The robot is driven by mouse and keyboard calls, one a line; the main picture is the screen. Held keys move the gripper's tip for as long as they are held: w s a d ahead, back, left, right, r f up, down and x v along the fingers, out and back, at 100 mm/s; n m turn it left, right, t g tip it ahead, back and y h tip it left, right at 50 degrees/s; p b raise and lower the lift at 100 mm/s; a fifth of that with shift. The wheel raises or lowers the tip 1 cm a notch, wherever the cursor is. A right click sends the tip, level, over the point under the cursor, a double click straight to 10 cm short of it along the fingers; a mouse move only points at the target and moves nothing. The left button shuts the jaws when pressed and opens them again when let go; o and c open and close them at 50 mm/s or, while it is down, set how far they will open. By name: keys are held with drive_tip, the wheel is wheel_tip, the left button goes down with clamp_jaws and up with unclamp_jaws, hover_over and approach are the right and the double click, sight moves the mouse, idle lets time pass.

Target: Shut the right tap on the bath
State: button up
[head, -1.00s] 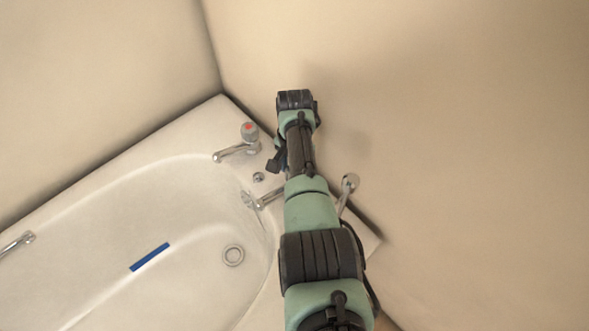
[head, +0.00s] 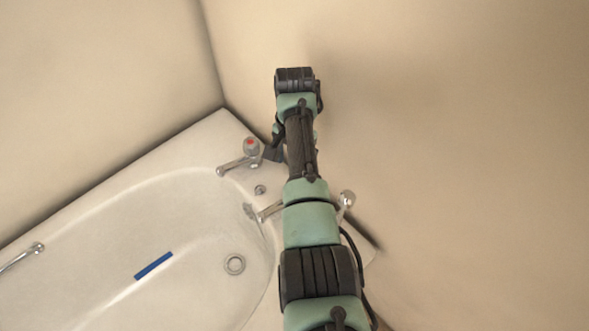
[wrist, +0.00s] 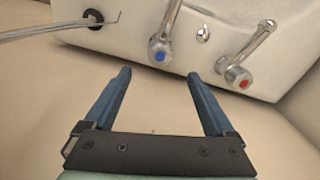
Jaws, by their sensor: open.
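The bath (head: 95,200) has two chrome taps at its end by the wall. The right tap (head: 346,199) stands to the right of my arm in the head view, its spout partly hidden behind the arm. In the wrist view this tap has a blue-marked knob (wrist: 160,50), beyond my fingertips, slightly right of the left one. The other tap (head: 251,147) has a red mark; in the wrist view its red-marked knob (wrist: 238,77) is right of my right finger. My gripper (wrist: 158,75) is open and empty, apart from both knobs. In the head view it is mostly hidden by my arm.
Beige walls close in behind and to the right. A thin metal rod (wrist: 45,33) shows left in the wrist view.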

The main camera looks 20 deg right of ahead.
wheel_tip(320, 180, up, 3)
drive_tip(key=shift+f, duration=0.15)
idle(0.5)
